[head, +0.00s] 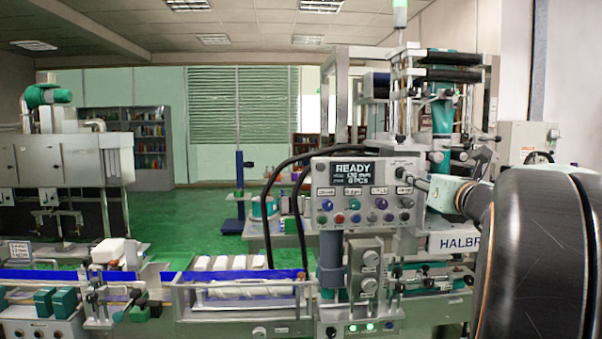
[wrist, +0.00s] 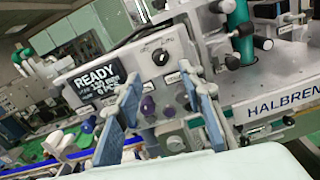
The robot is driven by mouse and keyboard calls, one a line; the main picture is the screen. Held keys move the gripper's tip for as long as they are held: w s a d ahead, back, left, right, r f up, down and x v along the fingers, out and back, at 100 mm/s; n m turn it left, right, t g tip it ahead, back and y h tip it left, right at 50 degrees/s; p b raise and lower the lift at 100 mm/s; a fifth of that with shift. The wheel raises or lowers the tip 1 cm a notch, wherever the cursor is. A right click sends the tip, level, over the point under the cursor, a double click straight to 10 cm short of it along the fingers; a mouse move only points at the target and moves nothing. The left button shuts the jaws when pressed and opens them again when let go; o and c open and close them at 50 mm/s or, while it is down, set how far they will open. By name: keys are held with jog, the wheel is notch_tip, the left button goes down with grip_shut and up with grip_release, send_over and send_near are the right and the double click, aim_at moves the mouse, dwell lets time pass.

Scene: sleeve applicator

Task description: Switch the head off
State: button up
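The grey control panel (head: 318,190) of the sleeve applicator has a lit display (head: 352,174) reading READY. Several knobs and coloured buttons sit below it. In the wrist view the display (wrist: 97,80) is at left, with a dark rotary knob (wrist: 160,57) on a white plate to its upper right. A purple knob (wrist: 148,105) shows between my fingers; the small labels are unreadable. My gripper (wrist: 166,108) is open and empty, its blue-padded fingers spread in front of the panel. In the head view it is at the panel's upper right; contact cannot be told.
Black cables (head: 272,190) loop out left of the panel. A conveyor with a tray of white packs (head: 225,263) runs to the left. Green lamps (head: 370,327) glow at the bottom. A teal roller column (head: 441,125) rises behind.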

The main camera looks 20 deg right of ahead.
aim_at(402, 173)
jog(key=p+x, duration=0.1)
jog(key=x, duration=0.7)
jog(key=shift+w, duration=0.3)
jog(key=shift+c, duration=0.2)
grip_shut()
